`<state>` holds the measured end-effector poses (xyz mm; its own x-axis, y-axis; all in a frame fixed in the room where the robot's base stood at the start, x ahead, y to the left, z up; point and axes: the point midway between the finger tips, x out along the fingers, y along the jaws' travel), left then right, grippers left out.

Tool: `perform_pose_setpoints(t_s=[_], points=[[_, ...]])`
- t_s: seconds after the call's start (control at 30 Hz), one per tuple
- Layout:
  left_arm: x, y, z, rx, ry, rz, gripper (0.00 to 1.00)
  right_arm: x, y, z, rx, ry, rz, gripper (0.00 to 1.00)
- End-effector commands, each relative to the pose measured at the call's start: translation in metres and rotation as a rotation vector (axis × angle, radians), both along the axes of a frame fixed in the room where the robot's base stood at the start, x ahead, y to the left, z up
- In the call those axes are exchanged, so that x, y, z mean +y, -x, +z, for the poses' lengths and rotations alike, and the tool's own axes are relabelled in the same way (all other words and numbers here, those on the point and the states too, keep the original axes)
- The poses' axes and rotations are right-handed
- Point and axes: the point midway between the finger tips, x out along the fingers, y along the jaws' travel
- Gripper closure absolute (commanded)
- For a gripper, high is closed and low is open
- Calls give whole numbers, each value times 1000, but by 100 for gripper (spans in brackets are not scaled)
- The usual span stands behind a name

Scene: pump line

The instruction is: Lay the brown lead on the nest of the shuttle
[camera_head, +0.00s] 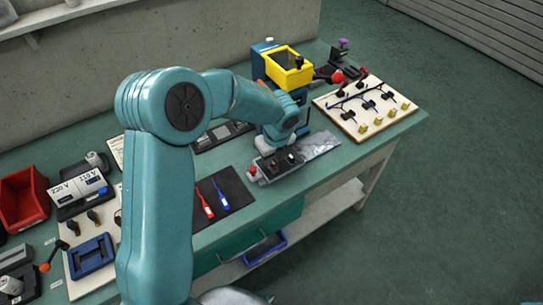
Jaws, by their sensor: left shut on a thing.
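My left arm reaches across the bench from the lower left. Its gripper (283,157) points down over the grey metal piece with dark parts on the bench, which looks like the shuttle (320,146). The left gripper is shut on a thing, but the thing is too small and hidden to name. I cannot make out the brown lead for certain, and the nest cannot be told apart from the dark parts by the fingers. My right gripper does not show.
A red knob (252,171) sits at the shuttle's left end. A pale board with cables (346,113) lies at right. A black mat (238,188) holds red and blue tools. A red bin (23,198) is far left.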

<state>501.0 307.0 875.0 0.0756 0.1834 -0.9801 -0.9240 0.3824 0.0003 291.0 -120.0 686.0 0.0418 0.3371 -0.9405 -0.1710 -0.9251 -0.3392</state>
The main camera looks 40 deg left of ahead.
Motion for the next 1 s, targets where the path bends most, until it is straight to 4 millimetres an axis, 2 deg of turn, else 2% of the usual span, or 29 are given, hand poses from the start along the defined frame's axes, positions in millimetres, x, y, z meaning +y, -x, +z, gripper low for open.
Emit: perform_pose_setpoints(t_s=[1.0], points=[[-1, 0, -6, 0, 0, 0, 100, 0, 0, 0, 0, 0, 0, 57]])
